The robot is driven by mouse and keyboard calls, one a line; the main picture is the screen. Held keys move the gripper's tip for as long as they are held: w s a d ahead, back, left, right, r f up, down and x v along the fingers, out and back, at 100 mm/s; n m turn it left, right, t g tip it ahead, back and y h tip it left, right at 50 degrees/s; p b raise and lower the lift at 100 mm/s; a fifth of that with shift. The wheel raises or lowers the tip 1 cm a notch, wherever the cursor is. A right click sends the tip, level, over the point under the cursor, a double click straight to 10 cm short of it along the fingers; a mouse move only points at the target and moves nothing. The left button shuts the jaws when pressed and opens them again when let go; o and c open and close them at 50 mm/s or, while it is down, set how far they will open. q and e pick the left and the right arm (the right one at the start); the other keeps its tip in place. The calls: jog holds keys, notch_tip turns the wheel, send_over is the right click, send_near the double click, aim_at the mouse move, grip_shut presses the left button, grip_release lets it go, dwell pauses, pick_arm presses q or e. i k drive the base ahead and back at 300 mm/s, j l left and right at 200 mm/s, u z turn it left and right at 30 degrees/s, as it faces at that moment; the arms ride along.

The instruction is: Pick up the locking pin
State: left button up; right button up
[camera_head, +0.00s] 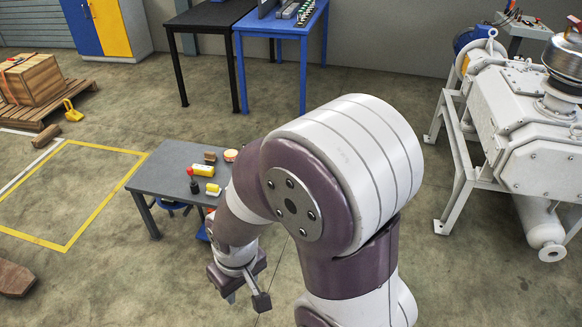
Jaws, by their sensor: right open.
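Several small items lie on the grey table (165,172). A dark upright piece with a red part (193,182) stands near its front edge. A yellow cylinder with a white label (203,170) and a smaller yellow piece (213,189) lie beside it. I cannot tell which of these, if any, is the locking pin; my arm hides the table's right part. My right gripper (243,294) is open, with nothing seen between its fingers. It hangs below the table in the picture, apart from the items. My left gripper is out of view.
A brown block (210,157) and a round orange-and-white item (230,155) sit at the table's back. A white vacuum machine (540,140) stands at the right. A blue table (290,25) is behind.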

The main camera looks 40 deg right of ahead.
aim_at(190, 170)
jog(key=i+z, duration=0.4)
jog(key=i+j+z, duration=0.2)
jog(key=z, duration=0.25)
jog(key=i+l+u, duration=0.25)
jog(key=i+l, duration=0.8)
jog(key=l, duration=0.15)
jog(key=i+l, duration=0.3)
jog(key=i, duration=0.2)
jog(key=i+l+u, duration=0.15)
jog(key=i+l, duration=0.15)
jog(key=i, duration=0.2)
